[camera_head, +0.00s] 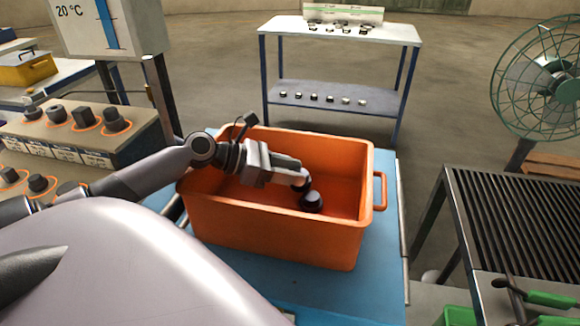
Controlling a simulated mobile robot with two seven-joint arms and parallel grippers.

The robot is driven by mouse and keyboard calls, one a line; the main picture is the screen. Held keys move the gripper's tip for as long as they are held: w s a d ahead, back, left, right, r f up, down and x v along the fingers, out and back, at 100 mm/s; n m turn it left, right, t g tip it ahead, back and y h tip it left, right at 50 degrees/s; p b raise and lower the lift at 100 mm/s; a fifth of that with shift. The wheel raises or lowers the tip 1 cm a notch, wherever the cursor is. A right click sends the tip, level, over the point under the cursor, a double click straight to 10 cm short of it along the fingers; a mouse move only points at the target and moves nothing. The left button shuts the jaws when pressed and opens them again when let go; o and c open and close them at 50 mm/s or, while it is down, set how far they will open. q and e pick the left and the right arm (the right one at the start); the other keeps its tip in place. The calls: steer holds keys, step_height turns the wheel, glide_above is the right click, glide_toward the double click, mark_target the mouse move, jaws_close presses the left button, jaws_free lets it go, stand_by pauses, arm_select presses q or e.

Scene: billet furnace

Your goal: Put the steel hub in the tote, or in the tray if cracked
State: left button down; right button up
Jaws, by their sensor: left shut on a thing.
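The orange tote (270,229) stands on a blue table top in the middle of the camera_head view. My left arm reaches in from the left over its near-left corner. My left gripper (303,185) is inside the tote's opening, shut on the dark steel hub (313,203). The hub is low in the tote near the right side; I cannot tell whether it touches the floor. Its surface is too small and dark to show any crack. My right gripper is not in view. I cannot tell which object is the tray.
A stepped rack (84,133) with several dark parts in orange rings stands at the left. A yellow box (27,71) sits behind it. A shelf table (340,32) with small parts stands at the back. A fan (545,80) and slatted bench (525,215) are at the right.

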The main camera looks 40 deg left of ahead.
arm_select(q)
steer(key=c, duration=0.7)
jaws_free()
steer(key=shift+o, duration=0.2)
steer(key=shift+r, duration=0.1)
steer(key=shift+r+b, duration=0.2)
steer(key=shift+b, duration=0.15)
steer(key=p+v, duration=0.1)
steer(key=v, duration=0.6)
steer(key=shift+s+r, duration=0.25)
steer(key=shift+a, duration=0.1)
